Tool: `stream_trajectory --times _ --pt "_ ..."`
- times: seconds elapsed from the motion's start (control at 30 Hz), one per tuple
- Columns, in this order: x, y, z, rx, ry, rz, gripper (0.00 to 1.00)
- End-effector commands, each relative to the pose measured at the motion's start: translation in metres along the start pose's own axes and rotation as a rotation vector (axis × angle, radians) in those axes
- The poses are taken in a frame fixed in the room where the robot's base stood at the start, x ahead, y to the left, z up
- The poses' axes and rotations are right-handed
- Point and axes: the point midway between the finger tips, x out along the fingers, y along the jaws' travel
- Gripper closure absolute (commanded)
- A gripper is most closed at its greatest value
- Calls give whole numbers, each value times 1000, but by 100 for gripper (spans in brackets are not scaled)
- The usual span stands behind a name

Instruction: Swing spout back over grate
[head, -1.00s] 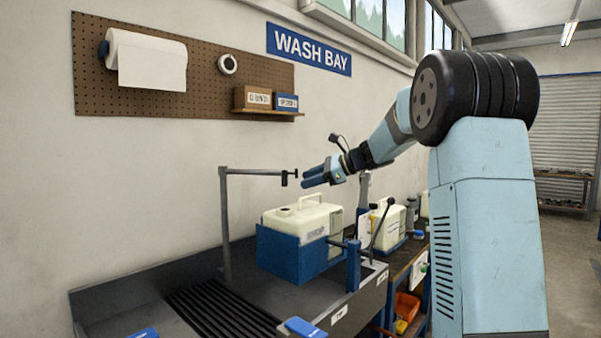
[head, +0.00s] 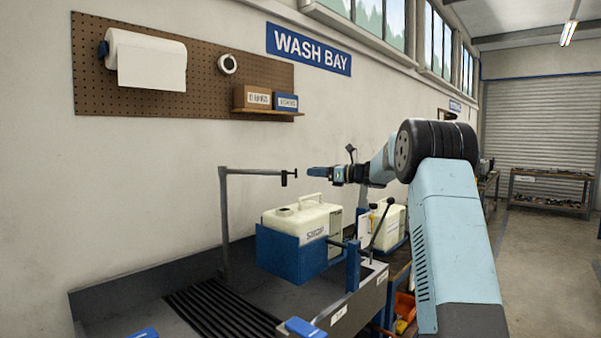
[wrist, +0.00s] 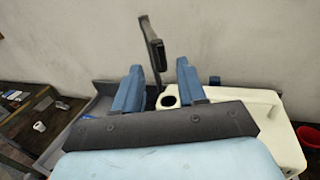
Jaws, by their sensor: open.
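The spout (head: 262,172) is a dark grey pipe. It rises from a post at the back of the wash basin (head: 130,298), and its arm points right, with its short downturned end over the cream tank (head: 303,222). The black slatted grate (head: 215,312) lies in the basin to the left of and below the spout's end. My gripper (head: 312,172) is level with the spout's end, just right of it and apart from it. In the wrist view, my open gripper (wrist: 159,66) is empty, and the spout (wrist: 152,45) shows between and beyond its two blue fingers.
The cream tank sits in a blue holder (head: 290,254) below my gripper. A blue post (head: 353,266) and a dark lever (head: 382,222) stand to its right. A wall shelf (head: 268,114) is above. The air over the grate is clear.

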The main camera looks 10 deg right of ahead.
Motion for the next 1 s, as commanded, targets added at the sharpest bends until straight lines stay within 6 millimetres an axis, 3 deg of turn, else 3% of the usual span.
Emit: stream_trajectory --times 0.2,0.5,0.93,1.0 --pt "40 0 -1 -1 1 2 59" --pt "77 0 0 -1 1 0 59" --pt "84 -1 0 -1 1 -2 59" --pt "84 -1 0 -1 1 -2 65"
